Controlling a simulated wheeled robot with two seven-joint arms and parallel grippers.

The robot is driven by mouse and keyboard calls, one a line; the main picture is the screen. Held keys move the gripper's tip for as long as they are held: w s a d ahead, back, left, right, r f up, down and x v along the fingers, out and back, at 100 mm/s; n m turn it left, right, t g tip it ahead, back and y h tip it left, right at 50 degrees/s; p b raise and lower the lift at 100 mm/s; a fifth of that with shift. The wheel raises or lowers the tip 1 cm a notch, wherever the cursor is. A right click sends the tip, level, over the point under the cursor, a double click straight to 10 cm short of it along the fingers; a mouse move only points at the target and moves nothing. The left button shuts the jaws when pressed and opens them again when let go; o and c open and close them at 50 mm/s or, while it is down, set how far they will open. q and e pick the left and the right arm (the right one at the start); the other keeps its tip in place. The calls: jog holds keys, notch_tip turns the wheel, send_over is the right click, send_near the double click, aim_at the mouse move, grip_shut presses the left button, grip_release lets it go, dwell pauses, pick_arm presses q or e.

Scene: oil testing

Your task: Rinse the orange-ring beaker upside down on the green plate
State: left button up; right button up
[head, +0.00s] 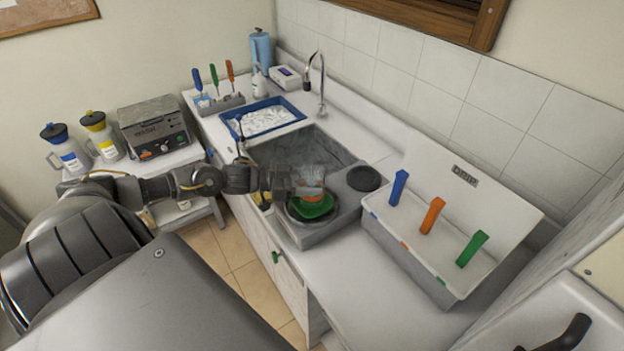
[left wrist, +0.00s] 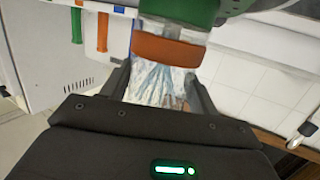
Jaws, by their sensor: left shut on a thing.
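The orange-ring beaker (head: 312,172) is clear glass and is held over the green plate (head: 313,209) at the sink's front right corner. In the left wrist view its orange band (left wrist: 170,50) lies on the plate side, with a short clear strip of glass between the band and the green plate (left wrist: 178,10). The beaker looks upside down. I cannot tell whether its rim touches the plate. My left gripper (head: 290,187) is shut on the beaker's glass body, and its fingers (left wrist: 155,85) flank the glass. My right gripper is not in view.
A drip rack (head: 447,283) with blue, orange and green posts stands right of the sink. A tap (head: 320,85) rises behind the sink (head: 290,150). A blue tray (head: 233,127) and a screwdriver-like tool holder (head: 222,105) are farther left. The front right counter is clear.

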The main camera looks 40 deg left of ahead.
aim_at(309, 171)
pick_arm(q)
notch_tip(309, 171, up, 2)
jog(key=p, duration=0.2)
jog(key=shift+r+p, duration=0.25)
jog(key=shift+p, duration=0.15)
notch_tip(309, 171, up, 2)
jog(key=shift+p, duration=0.7)
jog(key=shift+r, duration=1)
